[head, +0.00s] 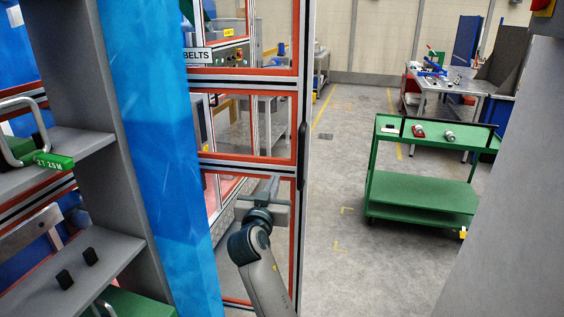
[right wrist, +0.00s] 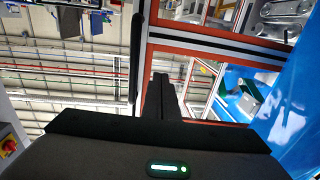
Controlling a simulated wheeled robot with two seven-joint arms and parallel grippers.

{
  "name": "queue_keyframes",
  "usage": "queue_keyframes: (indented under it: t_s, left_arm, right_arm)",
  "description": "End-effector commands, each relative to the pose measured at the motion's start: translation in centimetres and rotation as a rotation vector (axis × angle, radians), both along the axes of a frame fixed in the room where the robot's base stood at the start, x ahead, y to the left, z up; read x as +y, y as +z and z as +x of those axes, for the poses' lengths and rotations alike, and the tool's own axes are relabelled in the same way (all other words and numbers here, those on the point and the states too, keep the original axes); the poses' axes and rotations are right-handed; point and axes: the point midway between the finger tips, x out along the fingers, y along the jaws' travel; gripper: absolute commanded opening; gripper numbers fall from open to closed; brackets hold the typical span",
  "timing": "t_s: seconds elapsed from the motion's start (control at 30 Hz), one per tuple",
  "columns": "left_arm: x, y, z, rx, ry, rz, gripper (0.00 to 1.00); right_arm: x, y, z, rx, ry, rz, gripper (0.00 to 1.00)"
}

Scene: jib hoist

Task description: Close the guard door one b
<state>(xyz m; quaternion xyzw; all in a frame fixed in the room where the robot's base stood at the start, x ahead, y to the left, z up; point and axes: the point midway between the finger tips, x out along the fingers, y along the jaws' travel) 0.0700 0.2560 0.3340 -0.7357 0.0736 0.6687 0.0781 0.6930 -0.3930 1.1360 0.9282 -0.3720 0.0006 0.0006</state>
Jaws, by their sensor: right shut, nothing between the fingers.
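The guard door (head: 248,167) has clear panels in an aluminium frame with orange-red edging, and stands upright left of centre in the head view. I cannot tell how far it is open. A long black handle (head: 302,155) runs along its right-hand upright; the handle also shows in the right wrist view (right wrist: 135,60). My right gripper (head: 272,184) is shut and empty, in front of the door's lower panel, left of and below the handle. In the right wrist view its fingers (right wrist: 165,92) point toward the door frame (right wrist: 215,42). Contact cannot be told. My left gripper is not in view.
A blue-wrapped column (head: 160,130) and a grey shelf rack (head: 75,145) stand close at the left. A green trolley (head: 420,190) stands at the right, with a cluttered bench (head: 455,85) behind it. The grey floor (head: 345,250) right of the door is clear.

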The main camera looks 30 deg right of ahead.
Motion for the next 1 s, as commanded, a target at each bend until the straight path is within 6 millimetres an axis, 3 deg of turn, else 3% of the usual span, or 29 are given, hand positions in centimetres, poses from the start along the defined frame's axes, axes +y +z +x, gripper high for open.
queue_keyframes:
  t_s: [0.6,1.0]
  left_arm:
    - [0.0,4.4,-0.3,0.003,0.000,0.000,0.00]
    - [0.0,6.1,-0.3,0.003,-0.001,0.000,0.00]
  right_arm:
    - [-6.7,0.4,6.8,0.003,-0.002,-0.002,0.00]
    - [-9.0,0.1,9.4,0.001,-0.001,0.000,0.00]
